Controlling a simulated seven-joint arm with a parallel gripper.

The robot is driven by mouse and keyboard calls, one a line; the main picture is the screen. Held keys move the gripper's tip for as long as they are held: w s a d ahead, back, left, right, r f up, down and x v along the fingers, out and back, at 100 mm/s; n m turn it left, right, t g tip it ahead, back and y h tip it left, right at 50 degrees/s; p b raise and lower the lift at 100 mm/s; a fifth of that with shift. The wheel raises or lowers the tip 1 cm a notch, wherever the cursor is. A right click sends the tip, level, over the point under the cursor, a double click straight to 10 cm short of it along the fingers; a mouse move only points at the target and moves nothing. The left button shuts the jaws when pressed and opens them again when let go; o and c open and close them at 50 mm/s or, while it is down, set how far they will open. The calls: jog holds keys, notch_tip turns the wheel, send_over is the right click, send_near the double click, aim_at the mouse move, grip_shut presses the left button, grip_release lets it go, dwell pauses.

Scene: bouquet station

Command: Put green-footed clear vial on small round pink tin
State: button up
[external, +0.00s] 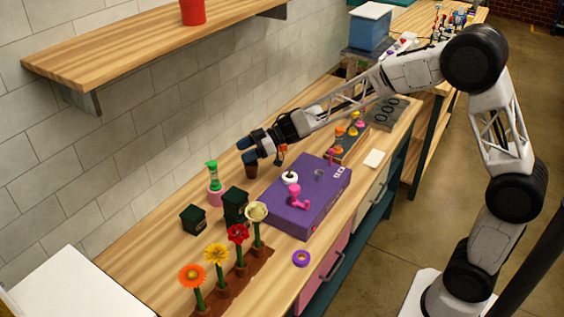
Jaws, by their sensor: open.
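The green-footed clear vial (212,174) has green ends and stands upright at the left of the bench, near the wall. The small round pink tin (215,198) is directly under it, and the vial appears to rest on the tin's top. My gripper (246,151) is open, to the right of the vial and apart from it. It hangs above a dark brown pot (251,170). The space between the fingers is hard to make out, but I see nothing held.
Two dark green boxes (193,219) (235,205) stand in front of the tin. A purple case (308,200) with small items on it is to the right. Potted flowers (217,256) line the front left. A wooden shelf (150,45) is above on the wall.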

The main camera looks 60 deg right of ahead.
jog(key=s+d+r+m+t+h, duration=0.1)
jog(key=s+d+r+m+h, duration=0.4)
jog(key=s, duration=0.4)
jog(key=s+d+r+m+t+h, duration=0.1)
jog(key=s+d+r+m+h, duration=0.2)
jog(key=s+d+r+h, duration=0.35)
jog(key=s+a+f+m+g, duration=0.1)
jog(key=s+f+g, duration=0.1)
jog(key=s, duration=0.9)
jog(key=s+a+f+m+g, duration=0.1)
jog(key=s+a+f+g, duration=0.1)
jog(key=s, duration=0.9)
jog(key=s+a+f+g, duration=0.1)
jog(key=s+f+g, duration=0.2)
jog(key=s, duration=0.9)
jog(key=shift+a+f+m+g, duration=0.2)
jog(key=shift+m+g, duration=0.2)
jog(key=shift+g, duration=0.3)
